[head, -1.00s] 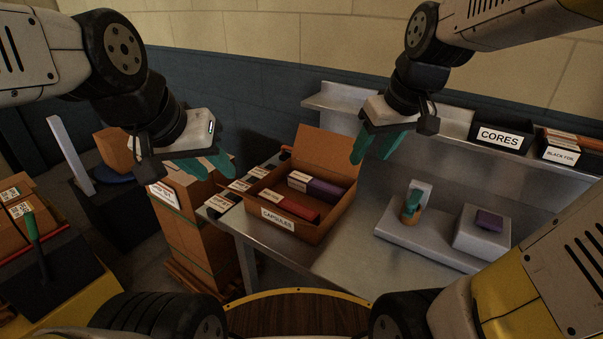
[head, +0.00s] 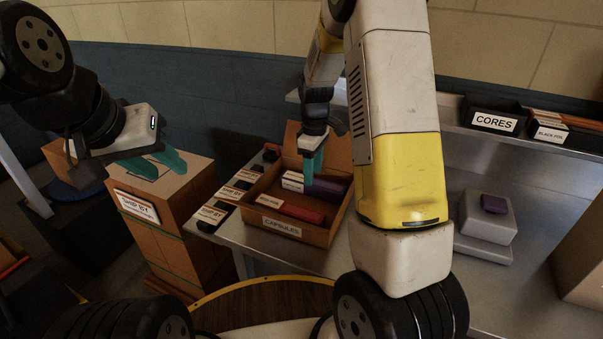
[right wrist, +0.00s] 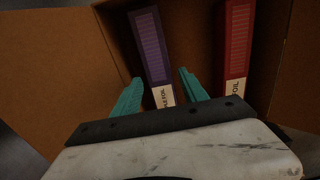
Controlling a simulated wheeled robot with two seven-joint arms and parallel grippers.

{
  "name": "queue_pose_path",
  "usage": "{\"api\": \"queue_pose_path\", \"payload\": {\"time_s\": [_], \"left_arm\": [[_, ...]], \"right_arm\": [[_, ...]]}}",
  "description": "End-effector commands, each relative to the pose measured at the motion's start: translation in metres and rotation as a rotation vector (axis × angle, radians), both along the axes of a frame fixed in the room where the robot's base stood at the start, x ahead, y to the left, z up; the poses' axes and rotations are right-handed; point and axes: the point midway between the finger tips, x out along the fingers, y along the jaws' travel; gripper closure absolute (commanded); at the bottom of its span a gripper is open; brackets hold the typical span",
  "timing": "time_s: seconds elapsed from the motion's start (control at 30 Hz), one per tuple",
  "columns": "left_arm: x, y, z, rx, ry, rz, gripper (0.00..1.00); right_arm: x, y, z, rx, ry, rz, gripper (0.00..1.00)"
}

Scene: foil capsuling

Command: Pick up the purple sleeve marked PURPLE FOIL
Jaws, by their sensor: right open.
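The purple sleeve (head: 328,189) lies in the open cardboard box marked CAPSULES (head: 283,229), beside a red sleeve (head: 302,213). In the right wrist view the purple sleeve (right wrist: 149,42) has a white label, partly hidden, ending in FOIL. My right gripper (head: 312,168) is over the box in the head view, by the labelled end of the purple sleeve. In the right wrist view its green fingers (right wrist: 160,92) are open, one on each side of the labelled end, with gaps showing. My left gripper (head: 155,164) is over a tall carton at the left and looks empty; its fingers stand apart.
The red sleeve (right wrist: 236,45) lies to the right in the right wrist view. The box wall and flap (right wrist: 50,70) are close on the left. A grey stand (head: 487,217) with a small purple piece is on the metal table. A CORES bin (head: 493,122) is on the shelf.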

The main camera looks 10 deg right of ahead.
Motion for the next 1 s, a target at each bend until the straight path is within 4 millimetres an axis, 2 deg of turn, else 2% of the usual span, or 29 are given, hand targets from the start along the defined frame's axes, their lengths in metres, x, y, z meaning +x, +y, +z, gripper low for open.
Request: {"api": "queue_pose_path", "payload": {"time_s": [0.3,0.6,0.67,0.87,1.0], "left_arm": [[0.000,0.000,0.000,0.000,0.000,0.000,0.64],[0.000,0.000,0.000,0.000,0.000,0.000,0.64],[0.000,0.000,0.000,0.000,0.000,0.000,0.64],[0.000,0.000,0.000,0.000,0.000,0.000,0.64],[0.000,0.000,0.000,0.000,0.000,0.000,0.64]], "right_arm": [[0.003,0.000,-0.044,0.000,0.002,-0.002,0.49],[0.003,-0.001,-0.049,0.000,-0.001,-0.002,0.49],[0.003,0.000,-0.049,0.000,-0.001,-0.002,0.59],[0.003,0.000,-0.049,0.000,-0.001,-0.002,0.98],[0.003,0.000,-0.048,0.000,-0.001,-0.002,1.00]]}}
